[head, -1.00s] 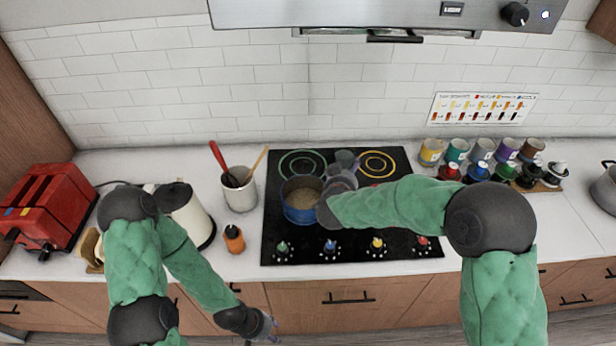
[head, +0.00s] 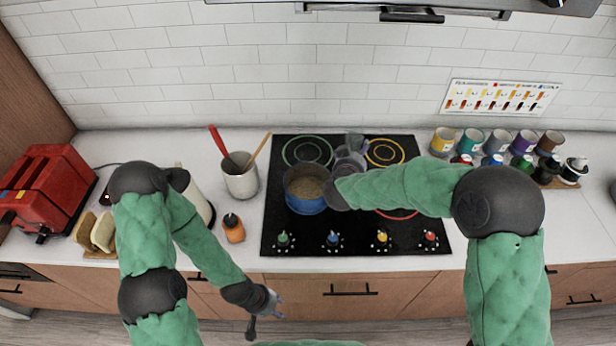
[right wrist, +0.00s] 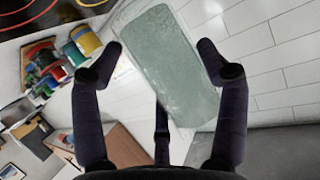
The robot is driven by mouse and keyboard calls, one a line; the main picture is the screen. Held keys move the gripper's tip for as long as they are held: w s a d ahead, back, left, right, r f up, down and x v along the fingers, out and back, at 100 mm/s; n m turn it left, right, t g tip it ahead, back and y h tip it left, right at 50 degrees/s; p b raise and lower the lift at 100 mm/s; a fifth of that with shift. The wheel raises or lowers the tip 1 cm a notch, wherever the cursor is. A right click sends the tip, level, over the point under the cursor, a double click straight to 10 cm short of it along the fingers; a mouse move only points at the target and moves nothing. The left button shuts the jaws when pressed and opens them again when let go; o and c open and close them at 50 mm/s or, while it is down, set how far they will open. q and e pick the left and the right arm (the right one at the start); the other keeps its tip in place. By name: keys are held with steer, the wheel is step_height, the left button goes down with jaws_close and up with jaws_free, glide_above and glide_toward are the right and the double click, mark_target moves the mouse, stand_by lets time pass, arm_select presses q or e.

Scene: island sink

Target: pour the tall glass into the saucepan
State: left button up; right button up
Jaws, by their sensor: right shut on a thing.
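The blue saucepan (head: 305,202) stands on the left part of the black cooktop, with something tan and grainy inside. My right gripper (head: 350,163) is beside the pan's upper right, above the cooktop. It is shut on the tall glass (head: 355,142), which is small and partly hidden by the gripper in the head view. In the right wrist view the clear glass (right wrist: 172,65) lies between the two fingers and holds something grey-green. Its exact tilt is hard to tell. My left gripper (head: 264,316) is in front of the counter edge, its fingers apart and empty.
A utensil crock (head: 240,182), an orange bottle (head: 233,232) and a kettle (head: 196,200) stand left of the cooktop (head: 350,240). A red toaster (head: 45,190) is at the far left. Several coloured jars (head: 497,143) stand to the right. The range hood hangs above.

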steer(key=shift+f+b, duration=1.7)
steer(key=shift+f, duration=0.65)
steer(key=shift+a+f+n+h+b, duration=0.4)
steer(key=shift+f+n+h+b, duration=0.2)
steer(key=shift+f+n+b, duration=0.15)
steer(key=shift+a+r+n+t+h+b, duration=0.3)
steer(key=shift+a+n+t, duration=0.05)
steer(key=shift+n+t, duration=0.1)
steer(key=shift+a+f+n+h+b, duration=0.2)
steer(key=shift+a+n+h+b, duration=0.15)
steer(key=shift+n+b, duration=0.2)
steer(key=shift+s+a+f+n+t+b, duration=0.15)
steer(key=shift+n+t+b, duration=0.1)
steer(key=shift+t+b, duration=0.15)
steer(key=shift+a+f+n+h+b, duration=0.15)
steer(key=shift+a+n+h+b, duration=0.2)
steer(key=shift+n+h+b, duration=0.15)
steer(key=shift+f, duration=0.1)
